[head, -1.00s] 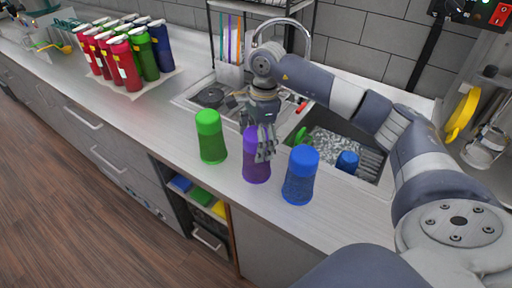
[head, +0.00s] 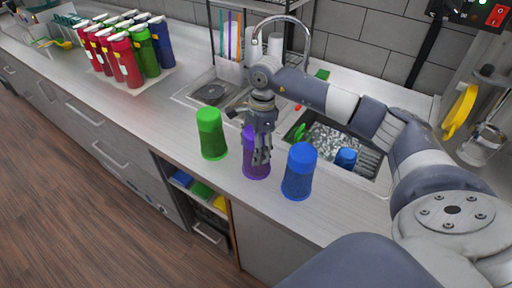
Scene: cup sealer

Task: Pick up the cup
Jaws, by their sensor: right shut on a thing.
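Three cups stand in a row on the counter in the head view. The green cup (head: 211,135) is at left, the purple cup (head: 256,169) in the middle and the blue cup (head: 299,172) at right. My right gripper (head: 261,156) is shut on the purple cup from behind and above, its fingers covering part of the cup's right side. The purple cup is upright and seems to rest on the counter. The green and blue cups stand apart on either side. My left gripper is not in view.
A sink (head: 345,185) with a blue cup and green item lies behind the row, below a curved faucet (head: 308,42). Several red, green and blue bottles (head: 125,62) stand on a mat at the back left. The counter between them and the green cup is clear.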

